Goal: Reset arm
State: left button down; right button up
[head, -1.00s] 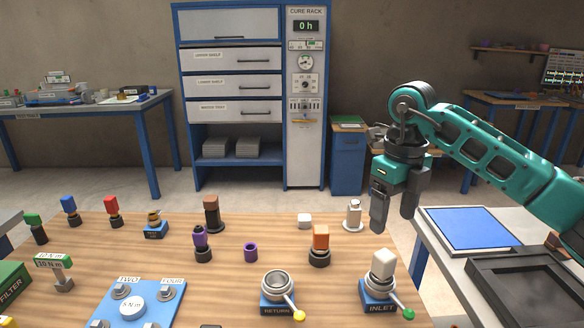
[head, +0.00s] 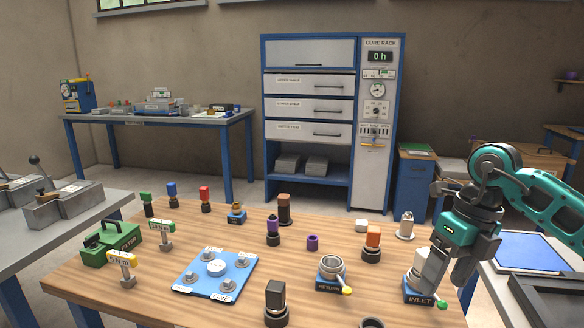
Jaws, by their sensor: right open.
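My right gripper (head: 447,277) comes in from the right and points down at the right end of the wooden table (head: 110,273). Its jaws are open, close by the white block (head: 422,262) on the blue INLET base (head: 419,296). The near finger overlaps the block in the picture; I cannot tell whether they touch. The block stands upright on its base. My left gripper is not in view.
The RETURN base (head: 333,273) with a metal ring stands left of INLET. An orange-topped piece (head: 372,243) and a pale piece (head: 405,226) stand behind. A blue plate (head: 215,271) lies mid-table. A dark block (head: 276,304) stands in front.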

jog(key=s+a+m+t+y+p, duration=0.1)
jog(key=s+a+m+y, duration=0.2)
jog(key=a+y, duration=0.7)
jog(key=s+a+m+t+y, duration=0.1)
jog(key=s+a+m+y, duration=0.15)
jog(key=a+y, duration=0.75)
jog(key=w+d+f+m+t+h+p, duration=0.1)
jog(key=d+f+m+t+h, duration=0.3)
jog(key=f+m+t+h, duration=0.55)
jog(key=d+f+m+t+h, duration=0.3)
jog(key=m+t+h, duration=0.25)
jog(key=m, duration=0.95)
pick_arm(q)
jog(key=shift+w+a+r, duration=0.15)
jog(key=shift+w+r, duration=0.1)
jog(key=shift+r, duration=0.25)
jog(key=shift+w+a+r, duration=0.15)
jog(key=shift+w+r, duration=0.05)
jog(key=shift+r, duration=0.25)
pick_arm(e)
jog(key=s+d+f+m+g+h, duration=0.2)
jog(key=s+f+m+g, duration=0.1)
jog(key=s+f, duration=0.3)
jog(key=s+d+f+m+g+h, duration=0.3)
jog(key=s+f, duration=0.3)
jog(key=f, duration=0.2)
jog(key=shift+d+f+m, duration=0.25)
jog(key=shift+f+m, duration=0.05)
jog(key=shift+m, duration=0.6)
